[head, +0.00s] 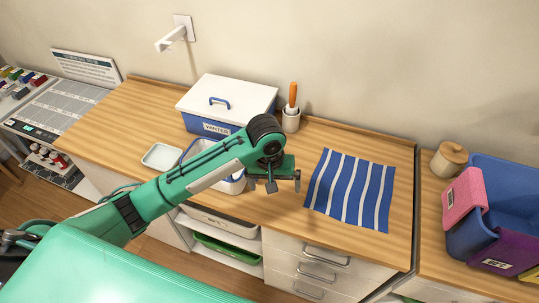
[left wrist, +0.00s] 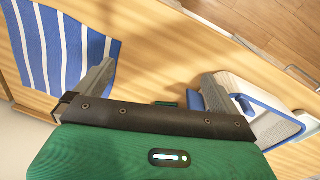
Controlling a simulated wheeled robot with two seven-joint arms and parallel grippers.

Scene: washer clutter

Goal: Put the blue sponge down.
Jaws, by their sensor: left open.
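My left gripper (head: 284,184) is open above the counter, between the blue-rimmed tub (head: 238,187) and the striped cloth. In the left wrist view, its two fingers are spread with bare wood between their tips (left wrist: 158,76). No sponge shows clearly in either view. Small blue patches show in and beside the tub (left wrist: 289,134) in the left wrist view, partly behind a finger; I cannot tell whether any is the blue sponge. My arm hides much of the tub in the head view. My right gripper is not in view.
A blue-and-white striped cloth (head: 350,191) lies on the wooden counter. A blue bin with a pink item (head: 464,196) is at right.

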